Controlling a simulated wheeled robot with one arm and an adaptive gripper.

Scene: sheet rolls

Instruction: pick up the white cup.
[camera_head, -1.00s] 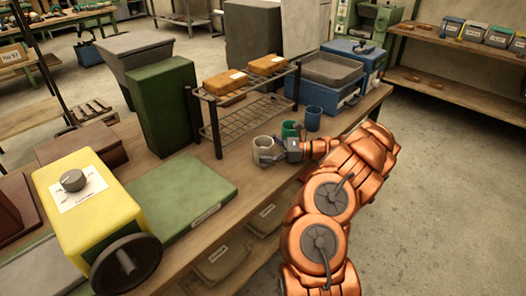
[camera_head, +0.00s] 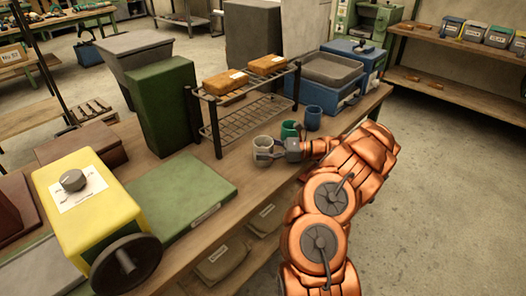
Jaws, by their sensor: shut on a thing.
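The white cup (camera_head: 263,146) stands upright on the wooden bench (camera_head: 232,168), in front of the right end of the wire rack. My gripper (camera_head: 274,154) reaches it from the right and is shut on it at its right side. The fingers hide part of the cup's lower right. I cannot tell whether the cup's base touches the bench.
A green cup (camera_head: 290,130) and a blue cup (camera_head: 313,118) stand close behind my gripper. The wire rack (camera_head: 246,118) with orange packages (camera_head: 226,81) is behind the white cup. A green flat case (camera_head: 182,195) lies to the left. Bare bench lies between.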

